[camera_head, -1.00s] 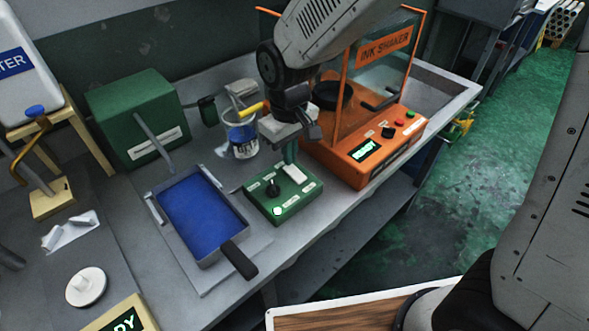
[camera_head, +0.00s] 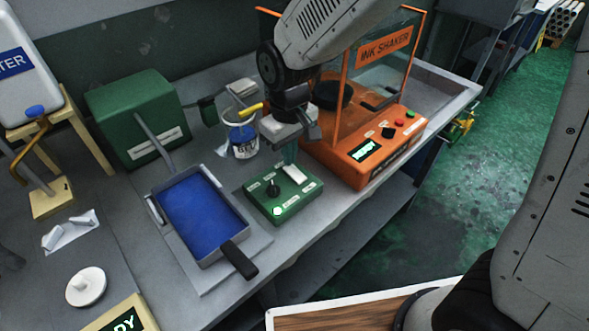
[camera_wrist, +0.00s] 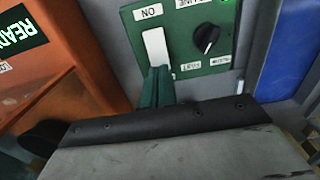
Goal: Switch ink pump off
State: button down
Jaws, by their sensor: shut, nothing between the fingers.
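The ink pump's control box (camera_head: 268,205) is green, on the bench, right of the blue ink tray. It carries a white rocker switch (camera_wrist: 155,48), a black knob (camera_wrist: 206,39) and a lit pale-green lamp (camera_head: 277,211). An "ON" label (camera_wrist: 148,12) sits at one end of the rocker. My gripper (camera_wrist: 157,74) has green fingertips, shut and empty, at the rocker's end opposite the ON label. The fingers cover that end, and I cannot tell whether they touch it. In the head view my gripper (camera_head: 291,157) is just above the box.
An orange ink shaker (camera_head: 350,150) with a READY display stands close on the right. The blue ink tray (camera_head: 205,218) with a black handle is left of the box. A blue-white ink pot (camera_head: 243,140) and a green machine (camera_head: 135,115) stand behind.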

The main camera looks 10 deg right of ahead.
aim_at(301, 179)
jog(key=shift+f, duration=0.9)
dwell(0.3)
jog(key=shift+r, duration=3.55)
jog(key=s+d, duration=0.1)
jog(key=s+d+g, duration=0.1)
jog(key=s, duration=0.1)
jog(key=shift+f+h, duration=0.15)
jog(key=shift+h, duration=0.15)
jog(key=s+d+r+m+t, duration=0.1)
jog(key=s+d+r+m, duration=0.2)
jog(key=s+d+r, duration=0.2)
jog(key=s+d+r+m+t, duration=0.1)
jog(key=s+d+r+m, duration=0.2)
jog(key=s+d, duration=0.8)
jog(key=d+r, duration=0.2)
jog(key=d, duration=0.1)
jog(key=shift+s+m, duration=0.25)
jog(key=shift+m, duration=0.15)
